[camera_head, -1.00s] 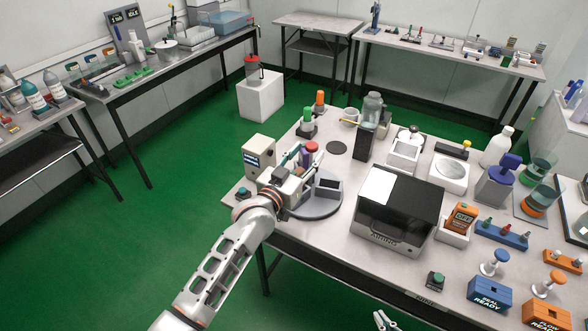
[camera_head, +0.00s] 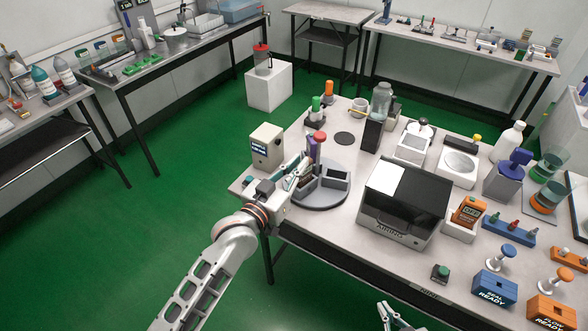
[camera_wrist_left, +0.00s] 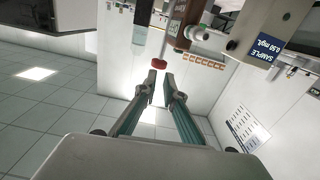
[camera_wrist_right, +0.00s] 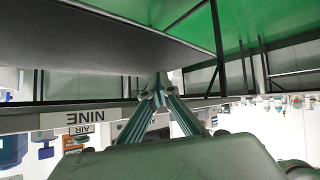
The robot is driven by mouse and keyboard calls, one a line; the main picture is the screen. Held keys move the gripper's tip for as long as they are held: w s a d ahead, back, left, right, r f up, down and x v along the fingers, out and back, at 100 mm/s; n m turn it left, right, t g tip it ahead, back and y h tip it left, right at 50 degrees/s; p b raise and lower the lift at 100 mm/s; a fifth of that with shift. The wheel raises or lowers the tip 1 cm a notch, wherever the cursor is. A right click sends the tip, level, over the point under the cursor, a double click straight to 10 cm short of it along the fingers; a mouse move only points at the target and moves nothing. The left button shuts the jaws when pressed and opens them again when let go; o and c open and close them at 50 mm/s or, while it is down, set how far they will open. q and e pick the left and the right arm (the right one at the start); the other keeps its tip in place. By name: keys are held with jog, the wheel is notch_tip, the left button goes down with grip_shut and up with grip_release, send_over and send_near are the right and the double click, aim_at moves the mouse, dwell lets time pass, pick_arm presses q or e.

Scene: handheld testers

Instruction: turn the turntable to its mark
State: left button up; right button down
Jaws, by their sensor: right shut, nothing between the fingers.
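The turntable (camera_head: 318,203) is a round grey disc on the near left of the bench. It bears a purple, red-topped post (camera_head: 312,149) and a grey block with a dark face (camera_head: 336,178). My left gripper (camera_head: 303,166) is at the disc's left side, close to the post, and partly hides that side. In the left wrist view its fingers (camera_wrist_left: 161,86) are apart with nothing between them; a red top (camera_wrist_left: 159,64) shows beyond the tips. My right gripper (camera_head: 388,310) is shut and empty below the bench's front edge. I cannot make out the mark.
A sample reader (camera_head: 266,147) stands left of the turntable, and a black-and-white analyser (camera_head: 403,205) stands to its right. A green button (camera_head: 440,272) sits near the front edge.

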pick_arm(q)
jog(key=s+a+f+n, duration=0.1)
jog(key=f, duration=0.1)
jog(key=s+a+f+n+b, duration=0.1)
jog(key=f, duration=0.1)
jog(key=s+a+f+n+b, duration=0.1)
jog(key=f, duration=0.1)
jog(key=shift+a+f+n, duration=0.1)
jog(key=shift+f+n, duration=0.2)
grip_shut()
jog(key=w+a+f+n+y+b, duration=0.1)
jog(key=a+f+n+b, duration=0.55)
jog(key=n, duration=0.85)
jog(key=shift+t, duration=0.3)
jog(key=w, duration=0.2)
jog(key=w+d, duration=0.1)
jog(key=w, duration=0.2)
jog(key=w+f, duration=0.1)
jog(key=w, duration=0.2)
jog(key=shift+w+d+f, duration=0.1)
jog(key=shift+d, duration=0.25)
jog(key=s+d, duration=0.1)
jog(key=d+p, duration=0.1)
jog(key=shift+s+d+r, duration=0.2)
jog(key=shift+s+d, duration=0.15)
jog(key=shift+s, duration=0.05)
jog(key=shift+s+d+f, duration=0.1)
jog(key=shift+s+d, duration=0.05)
jog(key=shift+d, duration=0.05)
jog(key=shift+s, duration=0.1)
